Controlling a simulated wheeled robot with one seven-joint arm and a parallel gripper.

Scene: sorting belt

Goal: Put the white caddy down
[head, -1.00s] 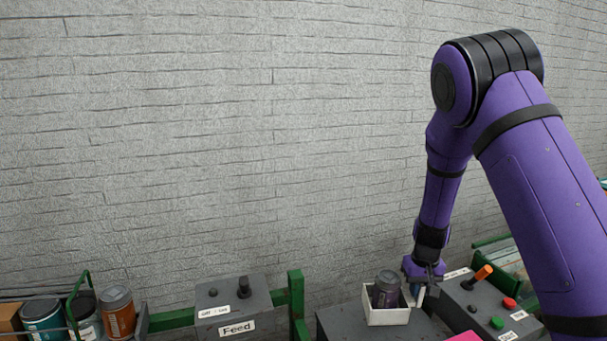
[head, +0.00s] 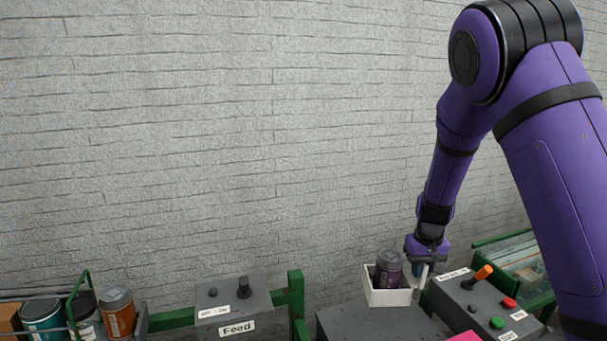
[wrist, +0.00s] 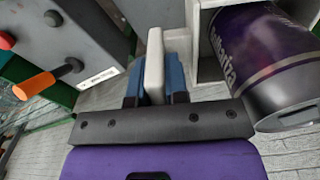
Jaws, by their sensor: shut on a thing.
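The white caddy (head: 388,298) is a small open box with a dark purple can (head: 389,270) standing in it. It is at the lower right of the head view, by the back of a grey box top. My gripper (head: 423,270) is at the caddy's right side. In the wrist view my gripper (wrist: 156,82) has its blue-padded fingers shut on a white upright part of the caddy (wrist: 154,60). The purple can (wrist: 262,60) is large at the right there. I cannot tell whether the caddy's underside touches the grey surface.
A grey control box (head: 480,300) with an orange lever and red and green buttons stands close on the right. The grey top (head: 370,323) in front of the caddy is mostly bare. A Feed box (head: 236,308) and several cans in a rack are at left.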

